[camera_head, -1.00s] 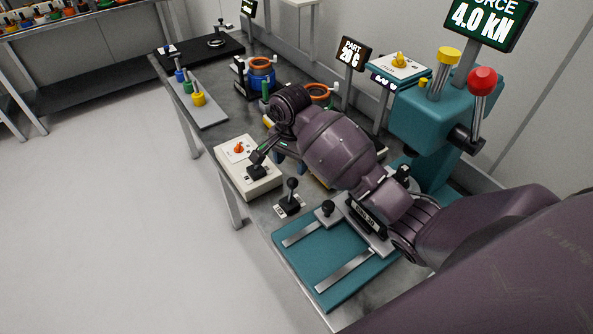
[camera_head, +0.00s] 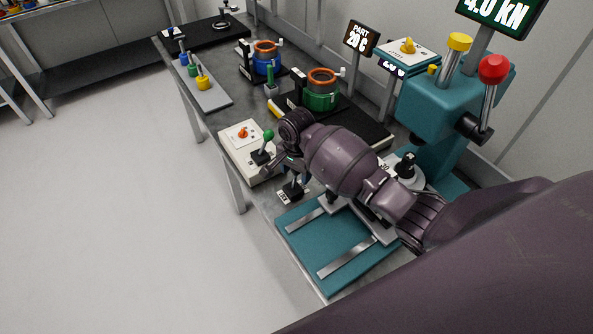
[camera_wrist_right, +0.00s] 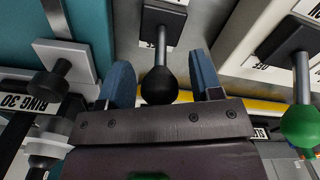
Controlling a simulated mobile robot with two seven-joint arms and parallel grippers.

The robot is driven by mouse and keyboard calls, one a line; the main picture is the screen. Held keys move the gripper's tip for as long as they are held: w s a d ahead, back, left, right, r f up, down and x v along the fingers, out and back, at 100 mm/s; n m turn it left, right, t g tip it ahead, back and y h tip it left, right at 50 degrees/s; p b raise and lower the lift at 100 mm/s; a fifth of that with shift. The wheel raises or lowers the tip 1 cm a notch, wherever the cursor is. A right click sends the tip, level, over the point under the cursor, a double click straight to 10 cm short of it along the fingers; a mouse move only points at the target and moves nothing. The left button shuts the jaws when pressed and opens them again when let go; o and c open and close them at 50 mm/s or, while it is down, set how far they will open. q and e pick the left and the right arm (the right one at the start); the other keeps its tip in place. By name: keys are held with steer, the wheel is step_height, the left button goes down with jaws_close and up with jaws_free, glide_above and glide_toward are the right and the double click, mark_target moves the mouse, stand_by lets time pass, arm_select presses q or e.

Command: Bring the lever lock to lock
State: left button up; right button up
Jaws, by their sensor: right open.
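A small lever (camera_head: 292,190) with a dark rod and black base stands on a white-labelled plate at the front of the bench. I take it to be the lever lock; its label is too small to read. In the right wrist view its black ball knob (camera_wrist_right: 159,86) sits between the two blue fingers of my right gripper (camera_wrist_right: 161,80). The fingers are open, with a gap on each side of the knob. In the head view my right gripper (camera_head: 294,172) is at this lever and partly hides it. My left gripper is not in view.
A white box (camera_head: 238,132) with a green-knobbed lever (camera_head: 267,136) stands close to the left. A teal base with metal rails (camera_head: 318,240) lies to the right. A teal press (camera_head: 445,100) and a green ring part (camera_head: 321,92) stand behind.

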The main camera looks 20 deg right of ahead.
steer(key=shift+f, duration=0.25)
jaws_close()
steer(key=shift+w, duration=0.1)
